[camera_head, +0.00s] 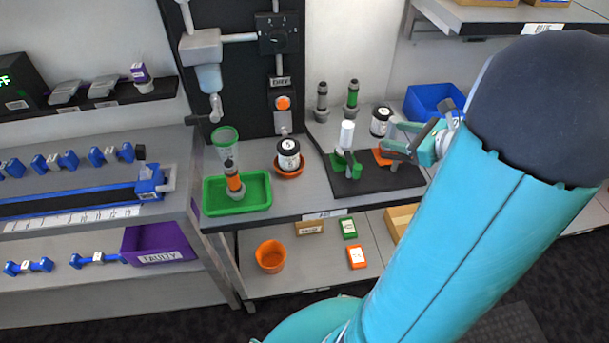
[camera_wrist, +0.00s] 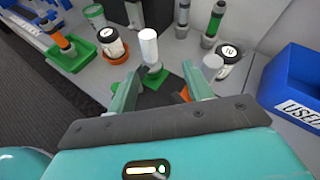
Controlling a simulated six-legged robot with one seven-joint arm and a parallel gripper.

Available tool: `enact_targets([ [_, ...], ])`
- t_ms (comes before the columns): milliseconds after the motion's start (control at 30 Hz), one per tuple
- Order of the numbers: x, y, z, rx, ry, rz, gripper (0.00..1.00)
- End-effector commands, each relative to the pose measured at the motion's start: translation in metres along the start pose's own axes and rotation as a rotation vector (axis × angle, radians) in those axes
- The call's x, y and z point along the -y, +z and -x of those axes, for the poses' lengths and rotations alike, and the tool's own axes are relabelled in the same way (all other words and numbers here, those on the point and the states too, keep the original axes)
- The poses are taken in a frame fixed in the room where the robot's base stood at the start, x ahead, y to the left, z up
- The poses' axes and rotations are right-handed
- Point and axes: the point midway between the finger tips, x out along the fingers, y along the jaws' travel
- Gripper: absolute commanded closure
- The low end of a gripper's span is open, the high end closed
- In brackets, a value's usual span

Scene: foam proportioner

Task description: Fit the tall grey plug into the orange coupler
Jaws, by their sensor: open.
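A grey plug with a grey band (camera_head: 321,98) stands upright at the back of the bench, beside a similar green-banded one (camera_head: 352,97). An orange-banded grey one (camera_head: 234,184) stands in the green tray. An orange piece (camera_head: 381,157), possibly the coupler, is on the dark mat, mostly hidden by my gripper. In the wrist view an orange edge (camera_wrist: 184,94) shows beside the right finger. My gripper (camera_wrist: 160,88) is open above the mat, with nothing visibly held.
A white cylinder (camera_head: 346,134) stands on a green piece (camera_head: 347,160) beyond my fingers. Labelled jars stand at the right (camera_head: 381,121) and left (camera_head: 289,153). A blue bin (camera_head: 432,100) is at the back right. The green tray (camera_head: 260,198) is at the left.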

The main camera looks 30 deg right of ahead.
Motion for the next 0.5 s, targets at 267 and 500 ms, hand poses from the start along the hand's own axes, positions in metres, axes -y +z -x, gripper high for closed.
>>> enact_targets([
  [267,-0.164,0.080,-0.045,-0.161,0.512,0.832,0.49],
  [500,-0.257,0.104,-0.025,-0.209,0.821,1.638,0.49],
])
